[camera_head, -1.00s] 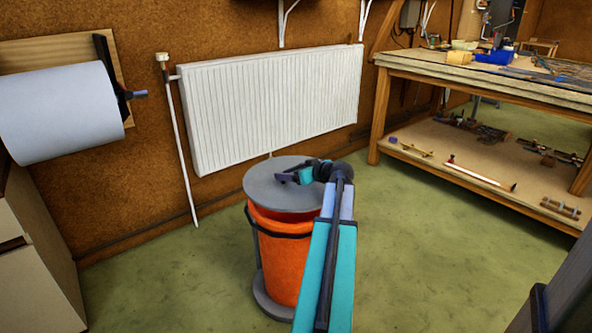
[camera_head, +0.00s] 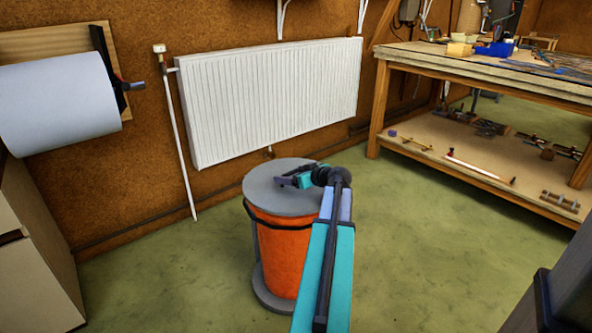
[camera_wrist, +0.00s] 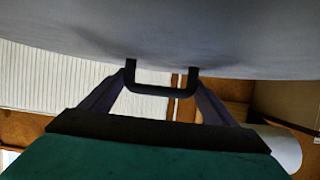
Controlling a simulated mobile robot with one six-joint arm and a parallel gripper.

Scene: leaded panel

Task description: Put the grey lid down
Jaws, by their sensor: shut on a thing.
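The round grey lid (camera_head: 262,192) lies flat over the top of the orange bin (camera_head: 282,262) in the head view. It covers the bin's mouth, and I cannot tell whether it touches the rim all round. My gripper (camera_head: 282,181) is above the lid, shut on its small dark handle. In the wrist view, the handle (camera_wrist: 160,91) sits between my fingertips, and the lid's grey face (camera_wrist: 160,35) fills the top. The bin stands upright on the floor with a grey foot at its base.
A white radiator (camera_head: 270,100) hangs on the brown wall behind the bin. A paper roll (camera_head: 58,103) is on the left wall above a pale cabinet (camera_head: 35,265). A wooden workbench (camera_head: 480,70) stands at the right. Green floor (camera_head: 420,250) is clear between bin and bench.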

